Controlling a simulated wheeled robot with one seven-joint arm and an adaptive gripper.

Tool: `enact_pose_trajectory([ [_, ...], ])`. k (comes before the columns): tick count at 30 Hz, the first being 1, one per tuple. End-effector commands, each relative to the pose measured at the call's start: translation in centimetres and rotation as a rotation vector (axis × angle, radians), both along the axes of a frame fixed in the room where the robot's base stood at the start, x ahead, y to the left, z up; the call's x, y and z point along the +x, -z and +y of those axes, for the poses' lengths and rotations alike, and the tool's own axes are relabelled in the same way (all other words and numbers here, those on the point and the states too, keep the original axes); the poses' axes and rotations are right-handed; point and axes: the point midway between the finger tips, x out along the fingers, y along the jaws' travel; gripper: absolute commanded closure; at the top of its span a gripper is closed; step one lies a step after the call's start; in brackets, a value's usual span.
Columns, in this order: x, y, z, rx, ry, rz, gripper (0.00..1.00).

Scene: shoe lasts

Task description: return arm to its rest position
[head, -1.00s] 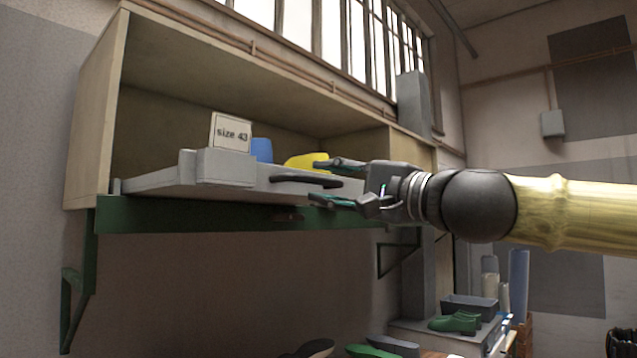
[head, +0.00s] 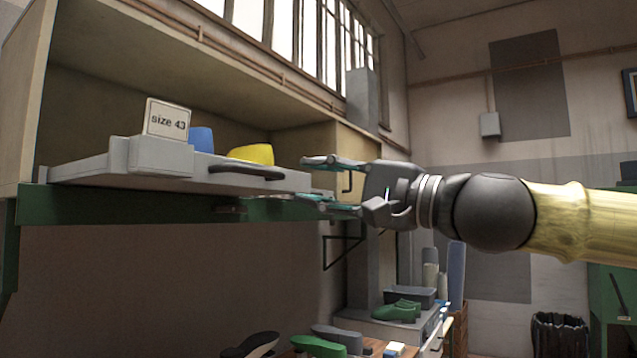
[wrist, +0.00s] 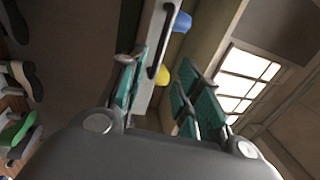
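My gripper (head: 332,184) is open and empty in the head view, its fingers pointing left. It is just right of the grey drawer (head: 105,170), apart from the drawer's dark handle (head: 246,170). In the wrist view my gripper (wrist: 160,95) shows teal finger pads spread apart, with the handle (wrist: 159,42) beyond them. The drawer sits pulled out of the wooden cabinet and carries a "size 43" card (head: 167,119), a blue item (head: 201,139) and a yellow item (head: 251,154).
The cabinet (head: 90,85) stands on a green shelf frame (head: 120,212). Below are a green shoe last (head: 318,346), a grey last (head: 336,336) and green shoes (head: 397,311) beside a grey bin (head: 408,297). A black waste bin (head: 560,333) stands at the right. Space right of the cabinet looks open.

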Motion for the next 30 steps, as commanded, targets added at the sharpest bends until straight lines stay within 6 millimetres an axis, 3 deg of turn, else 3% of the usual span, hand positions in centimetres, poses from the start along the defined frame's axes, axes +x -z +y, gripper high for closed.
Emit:
enact_pose_trajectory([
  [10, 0.1, 0.2, 0.1, -0.002, 0.000, 0.002, 0.66],
  [14, 1.3, 2.5, 0.9, -0.029, 0.008, 0.024, 0.66],
  [17, 3.2, 6.3, 2.0, -0.073, 0.021, 0.059, 0.66],
  [20, 5.3, 11.4, 3.3, -0.132, 0.038, 0.101, 0.66],
  [24, 7.7, 19.1, 4.8, -0.222, 0.059, 0.159, 0.66],
  [30, 9.7, 30.4, 6.1, -0.355, 0.079, 0.238, 0.66],
])
